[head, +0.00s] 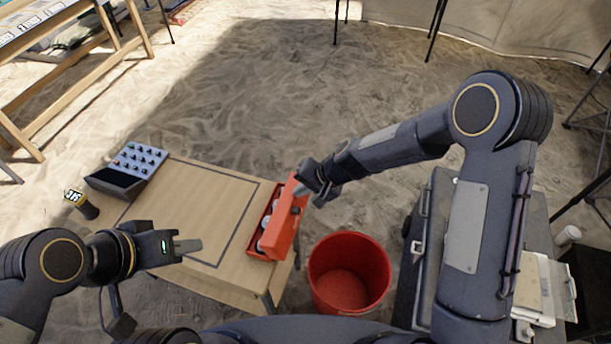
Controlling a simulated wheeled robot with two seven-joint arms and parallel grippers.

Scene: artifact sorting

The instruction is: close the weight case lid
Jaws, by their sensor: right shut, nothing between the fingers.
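The orange-red weight case (277,246) sits at the right edge of the wooden table. Its lid (288,225) stands partly open, tilted up along the right side, and round pale weights (266,222) show inside. My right gripper (302,190) is shut and empty at the far upper end of the lid; it overlaps the lid there, and I cannot tell whether it touches. My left gripper (198,245) is over the near left part of the table, away from the case. Its fingers are seen from the side, so their opening is unclear.
A red bucket (348,302) stands on the sand just right of the table. A blue-grey case with dark knobs (140,160) is at the table's far left corner, with a small dark device (80,203) near it. The table's middle (200,208) is clear. A grey case (430,205) stands at right.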

